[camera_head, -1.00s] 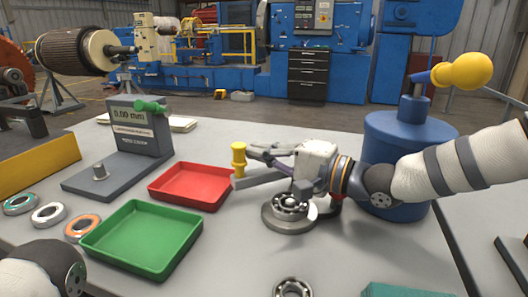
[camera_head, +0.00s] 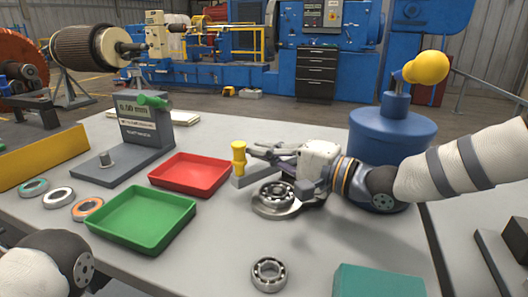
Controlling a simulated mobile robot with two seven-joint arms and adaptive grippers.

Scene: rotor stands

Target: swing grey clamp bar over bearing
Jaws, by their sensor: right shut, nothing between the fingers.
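The grey clamp bar (camera_head: 244,181) has a yellow knob (camera_head: 238,154) upright on its left end. The bar runs behind and left of the bearing (camera_head: 277,193), not over it; its right part is hidden by my gripper. The bearing sits on a round grey stand (camera_head: 277,211). My right gripper (camera_head: 254,149) reaches in from the right, low above the stand's far side. Its fingers are shut and empty, with their tips just right of the yellow knob. Whether they touch it I cannot tell. My left gripper is out of the picture; only part of that arm shows.
A red tray (camera_head: 231,171) and a green tray (camera_head: 140,243) lie to the left. A loose bearing (camera_head: 269,274) and a teal box (camera_head: 378,284) are at the front. A blue canister (camera_head: 390,135) stands behind my right arm. A grey gauge stand (camera_head: 146,125) is at the back left.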

